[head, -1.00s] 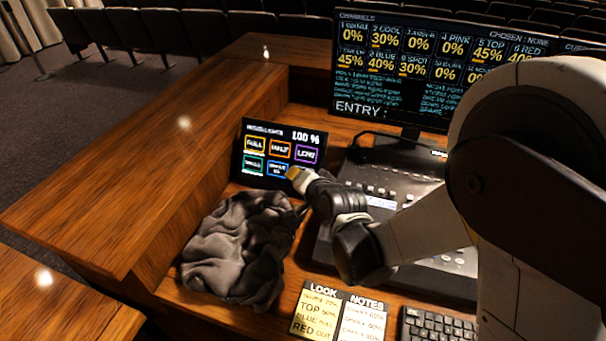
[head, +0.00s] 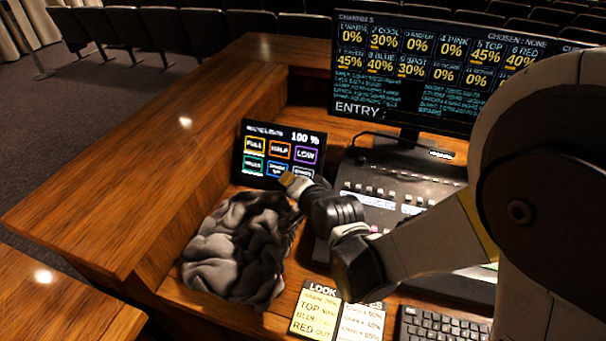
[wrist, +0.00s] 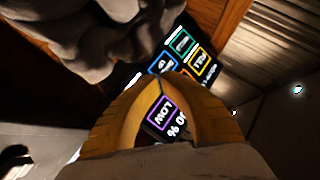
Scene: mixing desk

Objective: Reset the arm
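My gripper (head: 292,183) is in front of the lower right part of a small touch panel (head: 247,150), above the desk. In the wrist view my gripper's yellow fingers (wrist: 160,80) meet at their tips, with nothing seen between them except the panel behind. The panel shows coloured buttons and reads 100 %. My arm reaches in from the right over the mixing console (head: 400,185) and hides part of it.
A crumpled dark cloth (head: 238,250) lies left of my gripper, close to it. A large monitor (head: 425,75) stands behind the console. Note cards (head: 318,312) and a keyboard (head: 435,325) lie at the front. A raised wooden ledge (head: 150,165) borders the left.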

